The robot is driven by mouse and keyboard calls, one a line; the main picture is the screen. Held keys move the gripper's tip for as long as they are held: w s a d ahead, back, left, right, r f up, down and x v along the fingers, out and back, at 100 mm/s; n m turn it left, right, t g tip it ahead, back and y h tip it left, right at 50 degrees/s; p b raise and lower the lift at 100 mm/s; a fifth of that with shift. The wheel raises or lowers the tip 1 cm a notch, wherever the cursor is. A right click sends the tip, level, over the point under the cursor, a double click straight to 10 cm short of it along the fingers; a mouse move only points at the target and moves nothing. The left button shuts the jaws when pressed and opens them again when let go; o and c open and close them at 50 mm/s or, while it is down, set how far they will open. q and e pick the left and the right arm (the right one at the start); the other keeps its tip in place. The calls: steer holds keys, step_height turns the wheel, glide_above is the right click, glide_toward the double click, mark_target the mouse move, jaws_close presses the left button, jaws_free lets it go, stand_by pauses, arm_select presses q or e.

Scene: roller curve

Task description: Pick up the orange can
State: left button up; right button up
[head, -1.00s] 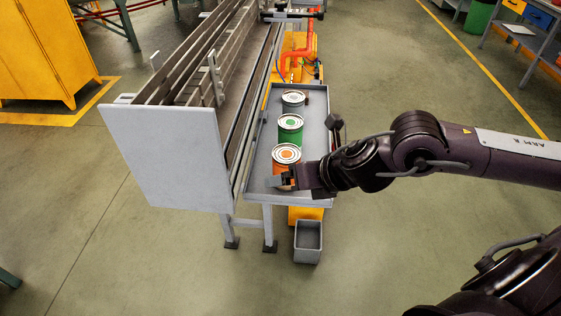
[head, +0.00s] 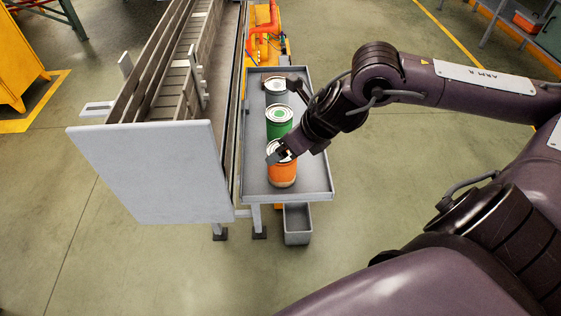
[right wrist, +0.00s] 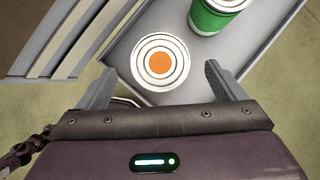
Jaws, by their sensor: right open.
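The orange can (head: 283,172) stands upright near the front end of a grey tray (head: 310,185). Its white lid with an orange centre (right wrist: 160,62) shows in the right wrist view, ahead of and between the finger lines. My right gripper (head: 280,154) is at the top of the orange can in the head view and covers part of its lid. In the right wrist view my right gripper (right wrist: 157,82) is open, one finger on each side, with nothing held. I cannot tell whether a finger touches the can. My left gripper is not in view.
A green can (head: 279,122) stands just behind the orange one, with a grey-white can (head: 275,86) farther back. A roller conveyor with a pale end panel (head: 150,172) borders the tray on the left. A grey bin (head: 297,225) sits below the tray's front.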

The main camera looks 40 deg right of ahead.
steer(key=shift+w+f+p, duration=0.15)
steer(key=shift+f+p, duration=0.05)
steer(key=shift+p, duration=0.2)
steer(key=shift+w+a+f+p, duration=0.1)
steer(key=shift+w+f+p, duration=0.05)
steer(key=shift+f+p, duration=0.2)
steer(key=x, duration=0.3)
steer(key=shift+w+p, duration=0.1)
steer(key=shift+p, duration=0.25)
steer(key=shift+f, duration=0.25)
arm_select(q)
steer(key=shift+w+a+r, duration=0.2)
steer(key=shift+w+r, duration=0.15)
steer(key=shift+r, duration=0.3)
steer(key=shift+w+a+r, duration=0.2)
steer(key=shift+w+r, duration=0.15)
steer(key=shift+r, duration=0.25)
arm_select(e)
steer(key=c, duration=1)
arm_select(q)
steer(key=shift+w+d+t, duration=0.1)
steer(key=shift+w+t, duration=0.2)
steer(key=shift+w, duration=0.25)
arm_select(e)
steer(key=c, duration=0.4)
